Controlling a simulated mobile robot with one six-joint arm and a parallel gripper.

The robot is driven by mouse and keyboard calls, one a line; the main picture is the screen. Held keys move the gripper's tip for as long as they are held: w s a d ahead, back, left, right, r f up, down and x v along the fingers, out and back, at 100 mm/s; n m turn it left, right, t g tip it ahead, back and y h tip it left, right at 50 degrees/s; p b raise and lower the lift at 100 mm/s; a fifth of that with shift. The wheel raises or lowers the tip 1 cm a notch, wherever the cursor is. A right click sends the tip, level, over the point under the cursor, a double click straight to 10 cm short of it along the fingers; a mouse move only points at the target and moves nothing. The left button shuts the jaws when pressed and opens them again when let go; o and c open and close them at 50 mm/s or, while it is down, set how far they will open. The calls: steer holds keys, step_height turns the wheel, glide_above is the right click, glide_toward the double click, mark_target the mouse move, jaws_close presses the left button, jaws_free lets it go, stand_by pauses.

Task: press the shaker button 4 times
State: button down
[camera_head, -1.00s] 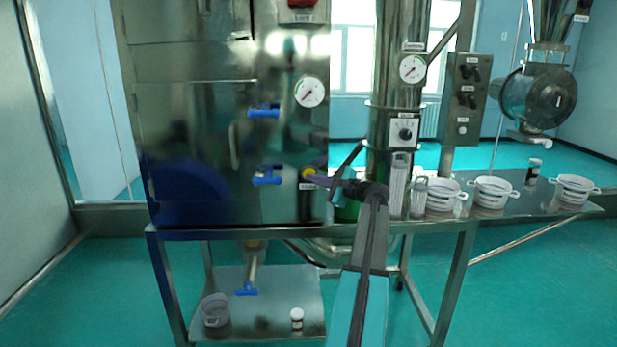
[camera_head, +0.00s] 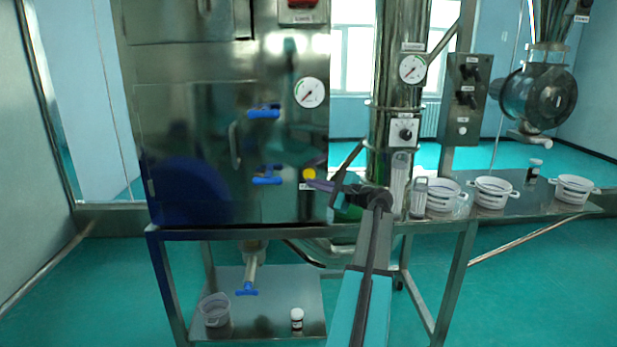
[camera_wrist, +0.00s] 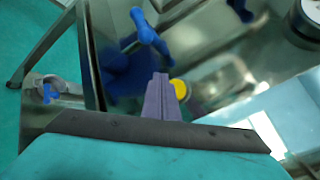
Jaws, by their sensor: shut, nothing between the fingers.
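A round yellow button (camera_head: 309,174) sits low on the right side of the steel cabinet front, with a small label below it, too small to read. It also shows in the wrist view (camera_wrist: 180,89), just right of the fingertips. My gripper (camera_head: 312,183) is shut and empty, with purple fingers pointing at the panel. In the head view its tip lies just below and right of the button and covers part of the label. In the wrist view the fingers (camera_wrist: 160,82) are together. The tip looks slightly apart from the button; the exact gap is hard to judge.
Blue valve handles (camera_head: 264,111) and (camera_head: 267,175) stick out left of the button. A red button box (camera_head: 302,12) is higher up. White sieve pans (camera_head: 493,192) and a clear container (camera_head: 418,198) stand on the table to the right. Pressure gauges (camera_head: 309,92) are above.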

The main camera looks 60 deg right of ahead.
steer(key=shift+s+a, duration=0.5)
steer(key=shift+a, duration=0.25)
stand_by(2.1)
